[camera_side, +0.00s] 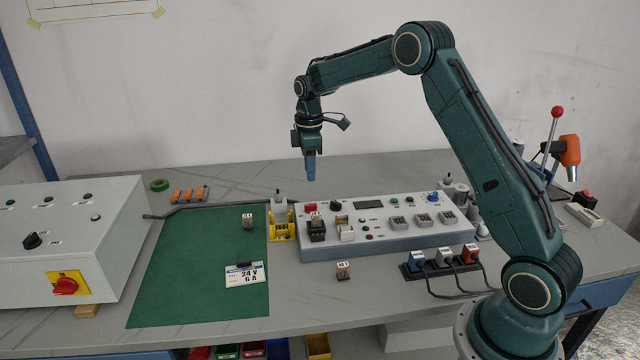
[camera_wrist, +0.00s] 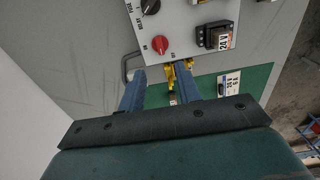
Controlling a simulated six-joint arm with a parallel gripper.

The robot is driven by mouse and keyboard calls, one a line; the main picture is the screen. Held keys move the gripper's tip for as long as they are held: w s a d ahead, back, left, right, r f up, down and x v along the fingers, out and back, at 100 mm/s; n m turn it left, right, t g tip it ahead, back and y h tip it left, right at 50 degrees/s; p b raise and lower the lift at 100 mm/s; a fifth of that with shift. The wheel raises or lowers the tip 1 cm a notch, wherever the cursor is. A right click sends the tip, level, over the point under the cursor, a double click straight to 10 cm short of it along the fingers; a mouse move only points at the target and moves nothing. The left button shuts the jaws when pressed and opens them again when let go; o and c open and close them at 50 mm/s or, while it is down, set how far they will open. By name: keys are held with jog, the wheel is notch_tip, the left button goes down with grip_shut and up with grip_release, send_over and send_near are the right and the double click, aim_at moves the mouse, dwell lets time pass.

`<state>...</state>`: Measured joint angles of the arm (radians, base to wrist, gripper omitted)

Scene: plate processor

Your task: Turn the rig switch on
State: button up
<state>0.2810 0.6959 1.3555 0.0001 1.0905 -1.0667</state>
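The rig is a pale grey sloped box (camera_side: 385,237) in the middle of the bench. Its top carries a red switch (camera_side: 310,208) at the back left and a black knob (camera_side: 336,205) beside it. I cannot tell which is the rig switch. My gripper (camera_side: 311,178) points down in the air above the rig's left end, apart from it. In the wrist view its fingers (camera_wrist: 160,70) are spread and empty.
A yellow holder (camera_side: 282,232) stands left of the rig. A black relay-like block (camera_side: 317,230) sits on the rig near the red switch. A grey cabinet (camera_side: 110,225) with a red rotary switch (camera_side: 66,286) is far left. The green mat (camera_side: 190,255) is mostly clear.

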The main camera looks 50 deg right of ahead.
aim_at(311, 204)
notch_tip(311, 204, down, 10)
jog(key=shift+r, duration=0.1)
dwell(0.4)
grip_shut()
